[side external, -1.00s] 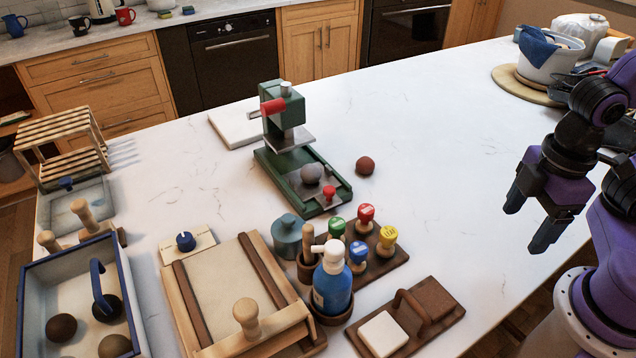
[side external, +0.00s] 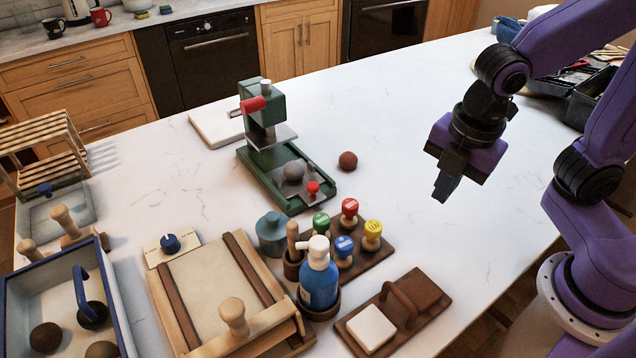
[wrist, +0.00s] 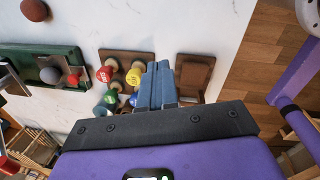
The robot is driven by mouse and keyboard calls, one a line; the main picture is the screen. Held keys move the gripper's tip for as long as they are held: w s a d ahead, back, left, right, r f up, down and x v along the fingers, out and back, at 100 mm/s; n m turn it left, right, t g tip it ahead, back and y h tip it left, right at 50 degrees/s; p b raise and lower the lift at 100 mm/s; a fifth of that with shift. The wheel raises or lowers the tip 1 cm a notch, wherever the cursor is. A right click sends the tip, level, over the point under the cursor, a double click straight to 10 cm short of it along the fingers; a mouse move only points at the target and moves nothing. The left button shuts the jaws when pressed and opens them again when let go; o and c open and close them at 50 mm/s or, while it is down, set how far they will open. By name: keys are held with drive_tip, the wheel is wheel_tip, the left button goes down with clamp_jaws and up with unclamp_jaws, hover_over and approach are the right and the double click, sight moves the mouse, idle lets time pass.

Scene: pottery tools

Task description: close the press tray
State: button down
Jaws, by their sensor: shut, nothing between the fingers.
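The green press (side external: 262,125) stands upright on the white counter, with a red handle at its top. Its grey press tray (side external: 305,174) sticks out at the front of the green base, with a grey clay ball (side external: 293,172) on it and a red knob (side external: 313,188) at its front end. In the wrist view the tray (wrist: 68,90) and its red knob (wrist: 74,79) show at the left. My gripper (side external: 441,196) is shut and empty, in the air to the right of the press and apart from it. Its fingers also show in the wrist view (wrist: 157,84).
A brown ball (side external: 348,161) lies right of the press. Coloured stamps on a wooden board (side external: 378,256), a blue bottle (side external: 319,281) and a teal jar (side external: 271,233) stand in front of it. A white slab (side external: 215,122) lies behind. Counter between press and gripper is mostly clear.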

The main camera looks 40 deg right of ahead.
drive_tip(key=w+a+r+n+t, duration=0.2)
drive_tip(key=w+a+n, duration=0.9)
drive_tip(key=n, duration=0.2)
approach(316, 200)
drive_tip(key=shift+n+h, duration=0.3)
drive_tip(key=s+f, duration=0.1)
drive_tip(key=s+a+f, duration=0.1)
drive_tip(key=s, duration=0.1)
drive_tip(key=shift+f, duration=0.3)
drive_tip(key=w, duration=0.2)
drive_tip(key=w+f, duration=0.1)
drive_tip(key=shift+d, duration=0.25)
drive_tip(key=shift+w+d+f, duration=0.1)
drive_tip(key=shift+w+f, duration=0.05)
drive_tip(key=shift+w, duration=0.4)
